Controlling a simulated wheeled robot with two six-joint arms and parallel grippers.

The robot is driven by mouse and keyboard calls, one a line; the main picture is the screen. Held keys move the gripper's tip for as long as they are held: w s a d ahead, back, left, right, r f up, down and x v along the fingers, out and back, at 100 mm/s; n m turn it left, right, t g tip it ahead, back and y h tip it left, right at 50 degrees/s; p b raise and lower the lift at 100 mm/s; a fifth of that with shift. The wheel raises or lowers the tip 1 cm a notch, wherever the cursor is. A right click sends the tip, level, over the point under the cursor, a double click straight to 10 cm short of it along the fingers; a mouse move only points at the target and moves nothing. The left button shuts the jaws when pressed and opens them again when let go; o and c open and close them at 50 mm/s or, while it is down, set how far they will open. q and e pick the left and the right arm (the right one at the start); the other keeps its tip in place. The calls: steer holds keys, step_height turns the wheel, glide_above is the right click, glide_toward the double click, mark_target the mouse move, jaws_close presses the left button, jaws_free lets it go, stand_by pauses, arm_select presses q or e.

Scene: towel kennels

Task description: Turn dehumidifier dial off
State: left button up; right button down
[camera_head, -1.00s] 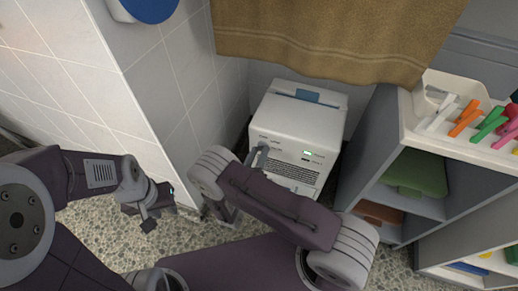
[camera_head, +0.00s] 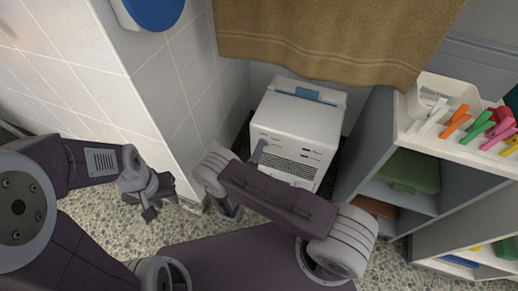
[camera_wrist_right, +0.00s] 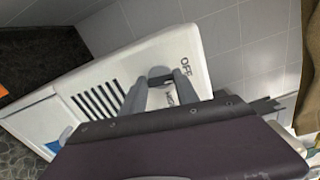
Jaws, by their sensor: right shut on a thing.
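The white dehumidifier (camera_head: 305,112) stands on the floor in the corner, its panel and dark vent slots facing me. In the right wrist view its panel (camera_wrist_right: 70,105) appears tilted, with an "OFF" label just beyond my right gripper (camera_wrist_right: 160,77). That gripper is shut on the dial at the panel's left side; the fingers mostly hide the dial. In the head view my right gripper (camera_head: 259,150) reaches the panel, partly behind my own arm. No green light shows on the panel now. My left gripper (camera_head: 150,212) hangs over the floor at left, away from the dehumidifier; its jaw opening is unclear.
A brown towel (camera_head: 330,40) hangs above the dehumidifier. A grey shelf unit (camera_head: 375,135) stands close at right, with a white tray (camera_head: 415,100) and colourful items on top. A tiled wall (camera_head: 185,95) projects at left. Speckled floor (camera_head: 100,215) is free below.

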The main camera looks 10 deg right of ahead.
steer(key=shift+n, duration=0.6)
steer(key=shift+f+n, duration=0.1)
steer(key=shift+n, duration=0.2)
steer(key=c, duration=0.9)
jaws_free()
steer(key=p+v, duration=0.2)
steer(key=v, duration=0.7)
steer(key=shift+p, duration=0.4)
